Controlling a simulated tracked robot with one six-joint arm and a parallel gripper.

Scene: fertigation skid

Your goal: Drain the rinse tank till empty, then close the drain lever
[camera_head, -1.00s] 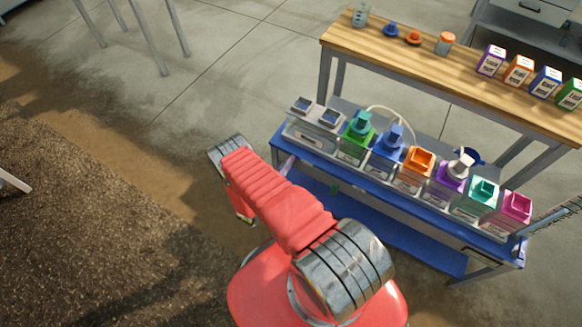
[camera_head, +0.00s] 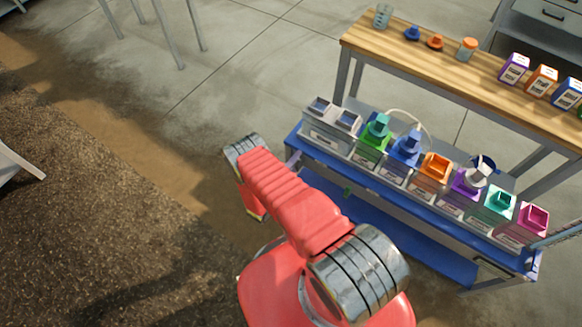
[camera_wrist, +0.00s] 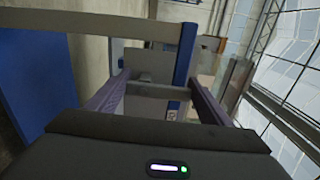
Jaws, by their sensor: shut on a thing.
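The grey two-part tank (camera_head: 331,127) at the left end of the blue skid looks like the rinse tank; its fill level cannot be seen. My gripper shows in the wrist view (camera_wrist: 155,82) with two purple fingers, closed on a grey part (camera_wrist: 150,91) between them. I cannot tell whether that part is the drain lever. In the head view my red arm reaches to the skid's left end, and a purple finger (camera_head: 293,160) shows beside the skid, below the tank. The drain lever cannot be made out.
Coloured tanks stand in a row on the blue skid (camera_head: 400,232), with a white jug (camera_head: 480,171) over the purple one. A wooden bench (camera_head: 455,72) with bottles and caps stands behind. In the wrist view a grey beam and blue post (camera_wrist: 186,52) are close to the fingers.

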